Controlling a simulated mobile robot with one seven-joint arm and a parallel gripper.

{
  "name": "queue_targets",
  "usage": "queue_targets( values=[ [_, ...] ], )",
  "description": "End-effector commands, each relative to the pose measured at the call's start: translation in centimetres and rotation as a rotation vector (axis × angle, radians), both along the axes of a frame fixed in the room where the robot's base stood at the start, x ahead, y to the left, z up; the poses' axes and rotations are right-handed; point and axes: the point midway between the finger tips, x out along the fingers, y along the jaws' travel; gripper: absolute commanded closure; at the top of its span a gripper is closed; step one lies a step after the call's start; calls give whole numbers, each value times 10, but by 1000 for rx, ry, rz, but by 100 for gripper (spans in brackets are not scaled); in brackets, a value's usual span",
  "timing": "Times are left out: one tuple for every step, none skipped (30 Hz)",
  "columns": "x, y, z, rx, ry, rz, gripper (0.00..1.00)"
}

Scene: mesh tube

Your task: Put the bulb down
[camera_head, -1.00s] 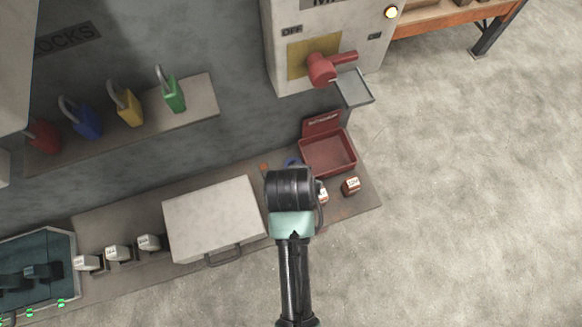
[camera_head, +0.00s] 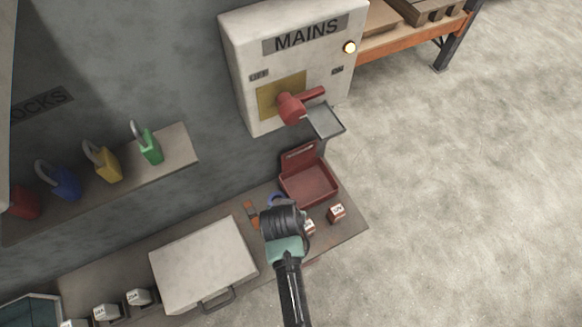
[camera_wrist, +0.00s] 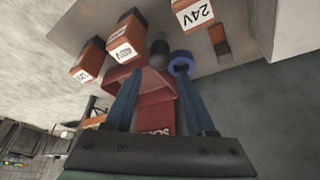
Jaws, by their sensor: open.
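My gripper (camera_head: 283,222) is over the bench near the red box, seen from behind in the head view. In the wrist view its two blue fingers (camera_wrist: 158,80) are spread apart with nothing clearly held between them. A small dark rounded object (camera_wrist: 158,52), possibly the bulb, shows just beyond the fingertips, next to a blue ring (camera_wrist: 182,64). I cannot tell for sure that it is the bulb, and the head view hides it behind the gripper.
The open red box (camera_head: 310,185) stands at the bench's back right. Labelled orange-brown blocks (camera_wrist: 122,50) lie nearby, including one marked 24V (camera_wrist: 194,14). A pale case (camera_head: 203,263) lies left. The mains cabinet (camera_head: 293,60) and padlock shelf (camera_head: 120,185) are behind.

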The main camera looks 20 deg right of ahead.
Motion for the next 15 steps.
queue_targets(
  values=[
    [2,-3,-4,-1,2,-2,44],
    [3,-4,-7,0,2,-2,44],
    [4,-6,-11,-1,2,-2,44],
    [5,-7,-16,0,2,-2,44],
    [7,-7,-19,-2,1,-1,44],
    [8,-8,-23,0,0,-1,44],
    [9,-8,-25,0,1,-1,44],
    [9,-9,-27,0,0,-1,44],
    [10,-9,-29,-1,-1,-1,44],
    [11,-9,-30,0,0,-1,44],
    [11,-10,-31,0,0,-1,44],
    [11,-10,-32,0,0,-1,44],
    [11,-10,-32,0,-1,-1,44],
    [11,-10,-32,0,-1,-1,44],
    [11,-10,-32,0,-1,-1,44]
  ],
)
